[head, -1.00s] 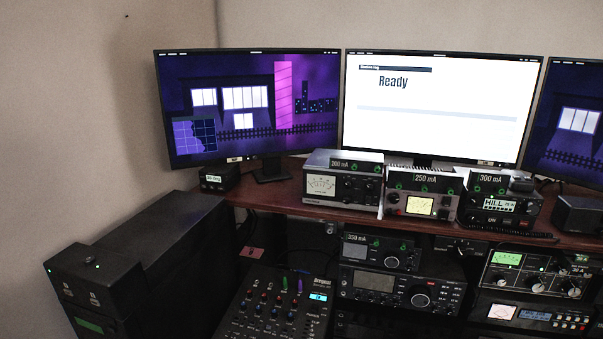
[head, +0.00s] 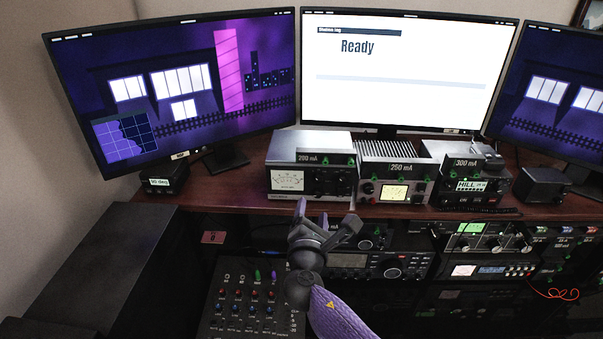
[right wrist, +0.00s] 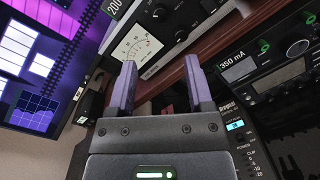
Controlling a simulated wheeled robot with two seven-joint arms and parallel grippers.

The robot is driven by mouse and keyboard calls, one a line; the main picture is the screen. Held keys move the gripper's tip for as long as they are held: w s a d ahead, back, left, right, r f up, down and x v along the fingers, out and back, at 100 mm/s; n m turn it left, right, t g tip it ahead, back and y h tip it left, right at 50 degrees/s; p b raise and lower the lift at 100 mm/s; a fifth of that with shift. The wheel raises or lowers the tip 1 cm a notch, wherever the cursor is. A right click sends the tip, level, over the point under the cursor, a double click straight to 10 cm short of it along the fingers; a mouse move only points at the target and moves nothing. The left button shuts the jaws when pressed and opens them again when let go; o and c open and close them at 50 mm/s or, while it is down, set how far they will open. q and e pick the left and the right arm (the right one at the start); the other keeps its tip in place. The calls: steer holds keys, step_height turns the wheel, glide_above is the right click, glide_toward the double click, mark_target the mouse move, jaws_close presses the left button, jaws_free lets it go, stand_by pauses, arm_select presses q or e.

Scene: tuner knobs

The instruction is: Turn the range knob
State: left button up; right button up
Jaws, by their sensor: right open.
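Several radio units carry mA labels and dark knobs; I cannot read which knob is the range knob. The grey 200 mA unit (head: 308,150), with a needle meter, stands on the desk shelf; it also shows in the right wrist view (right wrist: 177,35) with a dark knob (right wrist: 160,13). My right gripper (head: 325,213) is open and empty, just below and in front of this unit, apart from it. In the right wrist view its two purple fingers (right wrist: 160,65) point toward the shelf edge. The 350 mA unit (right wrist: 270,65) is to their right, partly hidden by my gripper in the head view. My left gripper is out of view.
The 250 mA (head: 397,180) and 300 mA (head: 470,185) units stand to the right on the shelf. A mixer (head: 240,305) with small coloured knobs lies below left. Monitors (head: 410,75) stand behind. Dark cabinets (head: 100,255) fill the left.

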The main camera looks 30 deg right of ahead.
mark_target(318, 181)
steer(key=b+x, duration=0.2)
steer(key=x, duration=0.6)
steer(key=shift+d, duration=0.2)
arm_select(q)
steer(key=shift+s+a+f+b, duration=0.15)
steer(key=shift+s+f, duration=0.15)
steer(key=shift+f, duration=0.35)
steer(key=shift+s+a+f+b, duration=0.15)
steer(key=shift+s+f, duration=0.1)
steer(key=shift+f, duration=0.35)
arm_select(e)
steer(key=shift+w+d+r, duration=0.1)
steer(key=shift+w+d, duration=0.2)
steer(key=shift+w, duration=0.05)
jaws_close()
